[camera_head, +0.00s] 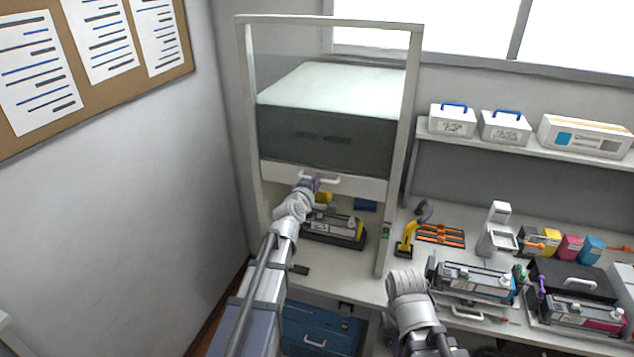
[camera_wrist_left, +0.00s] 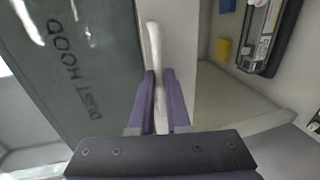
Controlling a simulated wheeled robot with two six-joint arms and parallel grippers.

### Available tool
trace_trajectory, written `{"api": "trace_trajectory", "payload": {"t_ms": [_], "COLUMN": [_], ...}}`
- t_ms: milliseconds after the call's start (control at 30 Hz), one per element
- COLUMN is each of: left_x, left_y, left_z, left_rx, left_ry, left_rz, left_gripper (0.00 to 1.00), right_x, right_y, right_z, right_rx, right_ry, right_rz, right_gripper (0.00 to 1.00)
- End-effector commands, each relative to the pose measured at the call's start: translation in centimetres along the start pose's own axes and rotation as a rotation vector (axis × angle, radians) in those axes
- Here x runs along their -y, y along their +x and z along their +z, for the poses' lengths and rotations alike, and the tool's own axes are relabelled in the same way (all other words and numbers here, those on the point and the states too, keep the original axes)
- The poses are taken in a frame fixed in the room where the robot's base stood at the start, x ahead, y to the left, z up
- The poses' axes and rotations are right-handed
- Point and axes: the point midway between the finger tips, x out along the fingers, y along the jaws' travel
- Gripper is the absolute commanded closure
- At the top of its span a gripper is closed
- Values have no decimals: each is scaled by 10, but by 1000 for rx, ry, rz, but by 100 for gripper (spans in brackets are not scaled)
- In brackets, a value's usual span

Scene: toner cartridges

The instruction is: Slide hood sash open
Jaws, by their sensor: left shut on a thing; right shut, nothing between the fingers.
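The hood sash (camera_head: 325,140) is a clear panel in a white frame, with a white bottom rail and a white bar handle (camera_head: 320,178). It stands part of the way up, with a gap below the rail. My left gripper (camera_head: 314,184) is at the handle. In the left wrist view its purple fingers (camera_wrist_left: 158,100) are shut on the handle (camera_wrist_left: 155,45), beside the panel lettered "DUST HOOD" (camera_wrist_left: 75,70). My right gripper (camera_head: 407,284) is shut and empty over the bench front; its wrist hides the fingertips.
Inside the hood (camera_head: 249,120) a toner cartridge (camera_head: 335,228) lies on the floor, with yellow and blue blocks behind. A yellow-handled tool (camera_head: 407,238), an orange rack (camera_head: 440,235) and more cartridges (camera_head: 475,278) crowd the bench at right. A wall stands close on the left.

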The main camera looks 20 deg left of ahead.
Motion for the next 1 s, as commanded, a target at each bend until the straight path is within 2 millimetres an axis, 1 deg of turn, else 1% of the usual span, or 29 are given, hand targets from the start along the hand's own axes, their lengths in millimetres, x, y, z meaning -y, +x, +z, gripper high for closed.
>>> {"api": "trace_trajectory", "payload": {"t_ms": [100, 133, 367, 633, 733, 867, 1000], "left_x": [0, 0, 0, 0, 0, 0, 0], "left_y": [0, 0, 0, -1, -5, -18, -40], "left_z": [0, 0, 0, 0, 0, 0, 1], "left_rx": [0, 0, 0, 0, 0, 0, 0], "left_ry": [0, 1, 0, 0, 0, 0, 0], "left_rz": [0, 0, -1, -1, -1, -1, -1], "left_gripper": [100, 82, 56, 56, 56, 56, 56], "right_x": [0, 0, 0, 0, 0, 0, -1], "right_y": [0, 0, 0, 0, -1, -4, -9], "right_z": [0, 0, 0, 0, 0, 0, 0], "right_rx": [0, 0, 0, 0, 0, 0, 0], "right_ry": [0, 0, 0, 0, 0, 1, 1], "right_rz": [0, 0, 0, 0, 0, 0, 0], "right_gripper": [100, 100, 100, 100, 100, 100, 100]}}
